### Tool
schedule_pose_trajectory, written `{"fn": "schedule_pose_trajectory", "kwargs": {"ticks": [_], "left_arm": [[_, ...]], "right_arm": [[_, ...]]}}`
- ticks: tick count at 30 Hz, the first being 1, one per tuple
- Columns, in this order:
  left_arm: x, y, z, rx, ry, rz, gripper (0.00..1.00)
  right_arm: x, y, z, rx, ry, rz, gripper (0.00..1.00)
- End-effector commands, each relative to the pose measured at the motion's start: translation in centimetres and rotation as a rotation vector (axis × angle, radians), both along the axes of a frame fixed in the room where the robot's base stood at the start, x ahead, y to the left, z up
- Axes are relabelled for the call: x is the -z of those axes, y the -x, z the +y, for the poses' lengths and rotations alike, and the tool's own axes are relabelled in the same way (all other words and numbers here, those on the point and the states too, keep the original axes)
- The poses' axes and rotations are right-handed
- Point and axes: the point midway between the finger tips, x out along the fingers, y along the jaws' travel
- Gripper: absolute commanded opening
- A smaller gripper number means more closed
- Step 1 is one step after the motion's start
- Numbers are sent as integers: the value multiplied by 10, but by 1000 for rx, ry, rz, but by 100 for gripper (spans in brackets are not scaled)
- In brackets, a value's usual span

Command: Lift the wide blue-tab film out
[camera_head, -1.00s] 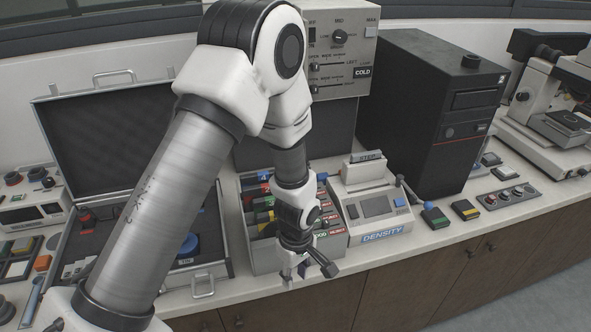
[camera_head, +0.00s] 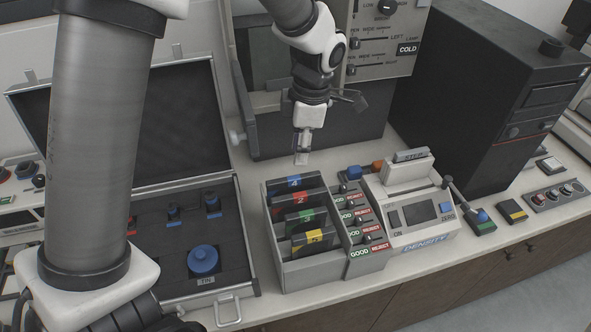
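A grey box (camera_head: 277,245) on the bench holds several dark upright films in a row. The rear one is the blue-tab film (camera_head: 294,183), its tab marked 4. In front of it stand films with a red tab (camera_head: 304,197), a green tab (camera_head: 305,215) and a yellow tab (camera_head: 315,236). My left gripper (camera_head: 302,160) points down, above and behind the blue-tab film in the picture and apart from it. Its fingers are seen nearly edge-on, so their opening and any thin thing between them are unclear. My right gripper is not in view.
GOOD/REJECT switches (camera_head: 365,225) and a density meter (camera_head: 420,215) stand right of the box. The grey press (camera_head: 375,125) is behind the gripper. An open case (camera_head: 180,290) with blue-handled parts lies left. A black cabinet (camera_head: 470,100) stands at right.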

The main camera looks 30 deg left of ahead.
Motion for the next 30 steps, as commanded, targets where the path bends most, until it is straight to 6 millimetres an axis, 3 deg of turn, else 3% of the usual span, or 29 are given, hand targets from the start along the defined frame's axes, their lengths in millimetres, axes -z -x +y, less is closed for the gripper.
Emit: {"fn": "schedule_pose_trajectory", "kwargs": {"ticks": [8, 15, 30], "left_arm": [[32, 6, 3, 2, 0, 5, 34], [72, 13, 8, 2, 1, 5, 34], [79, 12, 8, 2, 0, 0, 34]], "right_arm": [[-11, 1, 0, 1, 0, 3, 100], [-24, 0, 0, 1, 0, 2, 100], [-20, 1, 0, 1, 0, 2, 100]]}}
